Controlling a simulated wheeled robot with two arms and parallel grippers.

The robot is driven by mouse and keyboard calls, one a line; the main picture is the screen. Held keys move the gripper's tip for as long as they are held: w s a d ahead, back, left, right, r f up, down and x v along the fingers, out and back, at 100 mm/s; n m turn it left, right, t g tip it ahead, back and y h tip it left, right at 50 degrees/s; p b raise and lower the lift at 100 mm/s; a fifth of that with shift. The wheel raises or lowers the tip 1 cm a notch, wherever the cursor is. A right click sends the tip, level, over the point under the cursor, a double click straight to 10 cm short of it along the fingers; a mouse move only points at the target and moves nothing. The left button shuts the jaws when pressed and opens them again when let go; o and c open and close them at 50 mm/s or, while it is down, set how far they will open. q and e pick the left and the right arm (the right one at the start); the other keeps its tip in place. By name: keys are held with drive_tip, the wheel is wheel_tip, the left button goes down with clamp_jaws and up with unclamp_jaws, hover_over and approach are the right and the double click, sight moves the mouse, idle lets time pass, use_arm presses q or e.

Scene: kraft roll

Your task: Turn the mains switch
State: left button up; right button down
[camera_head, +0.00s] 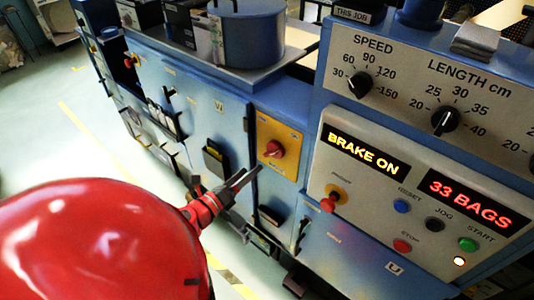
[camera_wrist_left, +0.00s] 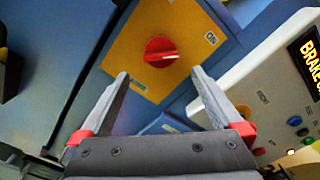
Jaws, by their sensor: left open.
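The mains switch (camera_head: 274,149) is a red rotary knob on a yellow plate (camera_head: 267,131) on the blue machine front. In the left wrist view the red knob (camera_wrist_left: 160,52) sits on its yellow plate (camera_wrist_left: 190,22), with the word ON printed at its right. My left gripper (camera_head: 250,176) is open and empty, just left of and below the plate in the head view. In the left wrist view its two fingers (camera_wrist_left: 161,82) point toward the knob, which lies beyond the tips, apart from them. My right gripper is out of view.
A control panel (camera_head: 343,222) with a red-and-yellow knob (camera_head: 331,200), coloured buttons and displays reading BRAKE ON and 33 BAGS stands to the right. Above it are SPEED and LENGTH dials (camera_head: 445,120). A black holder (camera_head: 215,158) is on the door at left. Open floor (camera_head: 60,150) lies left.

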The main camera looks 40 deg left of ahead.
sight(268, 155)
use_arm(q)
drive_tip(key=w, duration=0.2)
drive_tip(key=w+p, duration=0.1)
drive_tip(key=w, duration=0.2)
drive_tip(key=w+p, duration=0.1)
drive_tip(key=w, duration=0.2)
drive_tip(key=shift+w+d+r, duration=0.1)
drive_tip(key=shift+d+r, duration=0.1)
drive_tip(key=shift+d, duration=0.15)
drive_tip(key=shift+w+f+p, duration=0.15)
drive_tip(key=shift+w+p, duration=0.15)
drive_tip(key=shift+w, duration=0.3)
drive_tip(key=c, duration=1.2)
